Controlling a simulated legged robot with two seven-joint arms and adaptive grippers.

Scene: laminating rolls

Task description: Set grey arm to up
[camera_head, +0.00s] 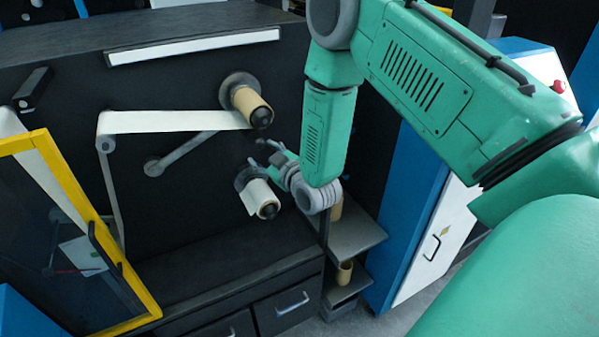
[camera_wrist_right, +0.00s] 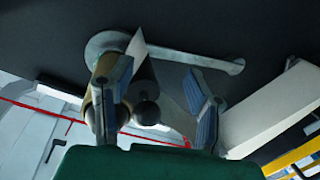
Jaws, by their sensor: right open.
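The grey arm (camera_head: 185,152) is a slim bar on the dark machine panel. In the head view it slants from a round end at lower left up to the right, and its upper part is hidden behind the white film. It also shows in the right wrist view (camera_wrist_right: 190,59), running from a round flange to a round end. My right gripper (camera_head: 262,154) is open, between the upper roll (camera_head: 250,105) and the lower roll (camera_head: 262,198), to the right of the grey arm. Its two fingers also show in the wrist view (camera_wrist_right: 158,85), apart, with a dark spindle (camera_wrist_right: 146,105) between them.
White film (camera_head: 170,122) runs from the upper roll to a small roller (camera_head: 107,144). A yellow-framed door (camera_head: 75,190) stands at left. Drawers (camera_head: 285,305) lie below, and a shelf (camera_head: 355,235) holds cardboard cores at right. A blue and white cabinet (camera_head: 425,230) stands beyond.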

